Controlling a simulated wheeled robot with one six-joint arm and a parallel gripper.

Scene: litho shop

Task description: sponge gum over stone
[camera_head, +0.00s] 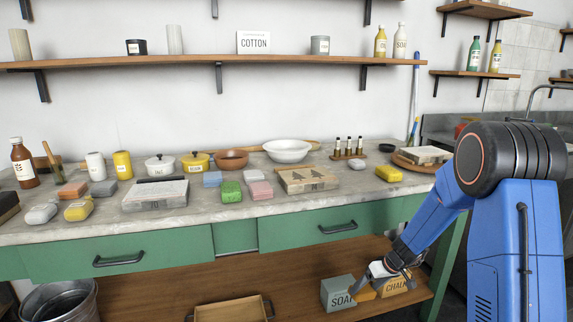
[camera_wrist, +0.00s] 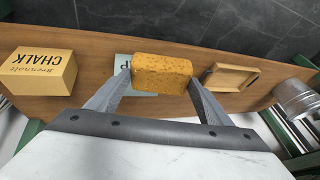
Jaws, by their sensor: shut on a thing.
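My gripper (camera_head: 378,276) reaches down in front of the bench, near its lower shelf. In the wrist view my gripper (camera_wrist: 160,78) is shut on an orange-brown porous sponge (camera_wrist: 162,73). The sponge (camera_head: 364,292) is partly hidden in the head view, between the soap and chalk boxes. On the bench top lie a grey slab-like stone (camera_head: 156,195) at left, a stone with a tree drawing (camera_head: 308,180) near the middle, and another slab (camera_head: 425,154) at right. A brown bottle (camera_head: 22,165) stands at far left; its label is too small to read.
The grey SOAP box (camera_head: 338,292) and yellow CHALK box (camera_head: 396,286) stand on the lower shelf (camera_head: 200,287), beside my gripper. A wooden tray (camera_head: 230,309) and a metal bucket (camera_head: 58,301) are further left. Bowls, pots and several coloured blocks crowd the bench top.

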